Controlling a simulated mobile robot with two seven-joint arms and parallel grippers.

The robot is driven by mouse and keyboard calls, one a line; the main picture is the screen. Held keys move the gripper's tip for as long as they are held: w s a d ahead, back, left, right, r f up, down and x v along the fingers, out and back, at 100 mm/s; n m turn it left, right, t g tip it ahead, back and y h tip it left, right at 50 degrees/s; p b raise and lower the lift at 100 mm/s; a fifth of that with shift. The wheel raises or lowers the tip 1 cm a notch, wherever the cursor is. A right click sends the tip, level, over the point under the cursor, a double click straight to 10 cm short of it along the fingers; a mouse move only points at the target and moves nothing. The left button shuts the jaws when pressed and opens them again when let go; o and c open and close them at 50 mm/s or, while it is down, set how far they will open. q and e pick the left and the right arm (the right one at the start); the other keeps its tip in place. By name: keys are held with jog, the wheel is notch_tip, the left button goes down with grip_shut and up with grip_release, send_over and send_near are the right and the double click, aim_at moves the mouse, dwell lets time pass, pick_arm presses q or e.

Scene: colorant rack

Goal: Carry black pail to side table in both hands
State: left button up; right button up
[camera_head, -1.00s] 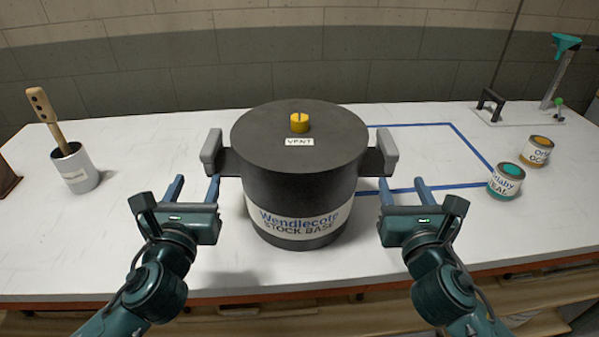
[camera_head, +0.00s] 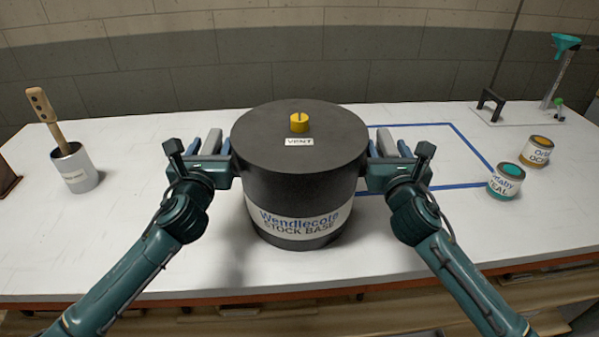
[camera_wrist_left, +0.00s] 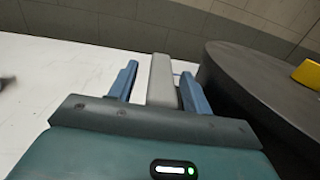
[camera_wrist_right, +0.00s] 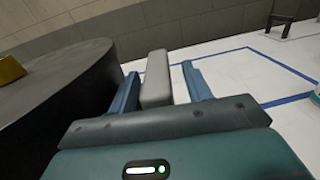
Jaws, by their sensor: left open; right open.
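The black pail (camera_head: 299,180) stands upright on the white bench, with a yellow vent cap (camera_head: 299,122) on its lid and a grey handle on each side. My left gripper (camera_head: 209,148) is open at the pail's left side. In the left wrist view the grey left handle (camera_wrist_left: 162,80) lies between its two blue fingers. My right gripper (camera_head: 389,151) is open at the right side. In the right wrist view the grey right handle (camera_wrist_right: 156,80) lies between its fingers, closer to the left one. The side table is not recognizable in these views.
A blue tape outline (camera_head: 448,150) marks the bench behind and right of the pail. A teal can (camera_head: 505,181) and an ochre can (camera_head: 537,151) stand right. A metal cup (camera_head: 74,168) with a wooden-handled tool stands left. A wall is behind.

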pick_arm(q)
jog(key=shift+w, duration=0.55)
pick_arm(e)
jog(key=shift+w, duration=0.55)
pick_arm(q)
jog(key=shift+c, duration=0.4)
pick_arm(e)
jog(key=shift+c, duration=0.4)
pick_arm(q)
grip_shut()
pick_arm(e)
grip_shut()
pick_arm(q)
jog(key=shift+r, duration=0.3)
pick_arm(e)
jog(key=shift+r, duration=0.25)
